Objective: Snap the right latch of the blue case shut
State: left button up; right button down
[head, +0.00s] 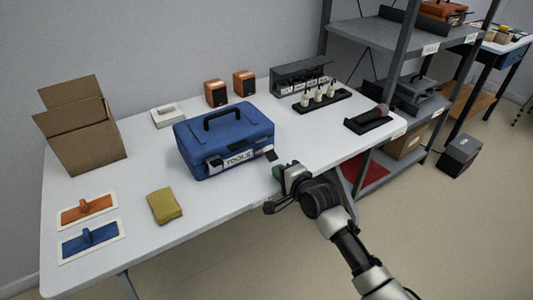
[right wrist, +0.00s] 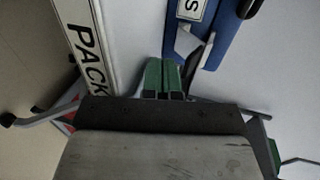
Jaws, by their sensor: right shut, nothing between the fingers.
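The blue case (head: 222,135) stands on the white table with its lid down and its black handle on top. Its front bears a TOOLS label (head: 238,158). The right latch (head: 270,155) sticks out from the front at the label's right end. A left latch (head: 214,163) shows at the other end. My right gripper (head: 278,173) is shut and empty, just in front of the right latch, apart from it. In the right wrist view its green fingertips (right wrist: 165,78) are together, near the case's blue front (right wrist: 226,35) and a latch piece (right wrist: 188,44). My left gripper is out of view.
The table (head: 130,190) has a free strip before the case. A yellow cloth (head: 164,206), two trowel-like tools and a cardboard box (head: 82,135) are on the left. Bottles (head: 318,95) and a black holder (head: 368,121) stand right. A grey shelf (head: 400,70) rises beyond.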

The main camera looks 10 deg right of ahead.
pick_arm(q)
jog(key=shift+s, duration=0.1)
pick_arm(e)
jog(key=shift+w+a+r, duration=0.2)
jog(key=shift+w, duration=0.35)
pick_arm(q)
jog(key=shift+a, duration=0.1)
pick_arm(e)
jog(key=shift+s, duration=0.15)
jog(key=shift+s+d+p, duration=0.1)
jog(key=shift+p, duration=0.2)
jog(key=shift+s+d+p, duration=0.3)
jog(key=shift+s+p, duration=0.4)
jog(key=shift+s, duration=0.2)
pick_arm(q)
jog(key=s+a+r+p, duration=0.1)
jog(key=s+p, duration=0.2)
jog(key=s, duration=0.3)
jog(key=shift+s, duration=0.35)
pick_arm(e)
jog(key=s, duration=0.1)
jog(key=s+d, duration=0.1)
jog(key=s, duration=0.2)
jog(key=shift+s+d, duration=0.2)
jog(key=shift+d, duration=0.15)
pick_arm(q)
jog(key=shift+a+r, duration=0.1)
